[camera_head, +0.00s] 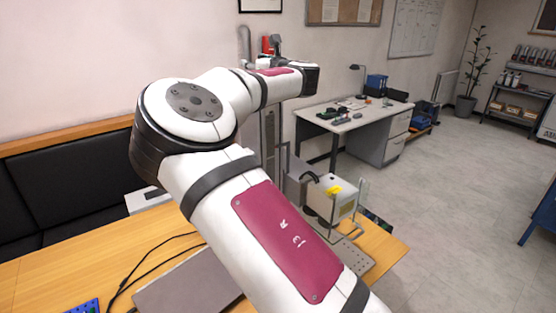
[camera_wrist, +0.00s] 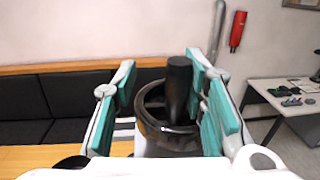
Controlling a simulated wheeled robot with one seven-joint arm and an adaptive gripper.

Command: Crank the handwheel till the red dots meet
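The handwheel (camera_wrist: 150,118) shows in the wrist view as a dark ring with an upright black crank handle (camera_wrist: 179,88). My gripper (camera_wrist: 160,85) is open, with teal pads on both sides of the handle. The handle stands nearer the right pads, and a wider gap is on its left. I cannot tell whether a pad touches it. In the head view my arm covers most of the laser marker; its column (camera_head: 269,140) and pale head box (camera_head: 333,196) with a yellow label show. No red dots can be made out.
The marker stands on a wooden table (camera_head: 50,270) with a grey laptop-like slab (camera_head: 185,285) and black cables. A black padded bench (camera_head: 70,200) lines the wall. A desk (camera_head: 350,120) with small items stands behind.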

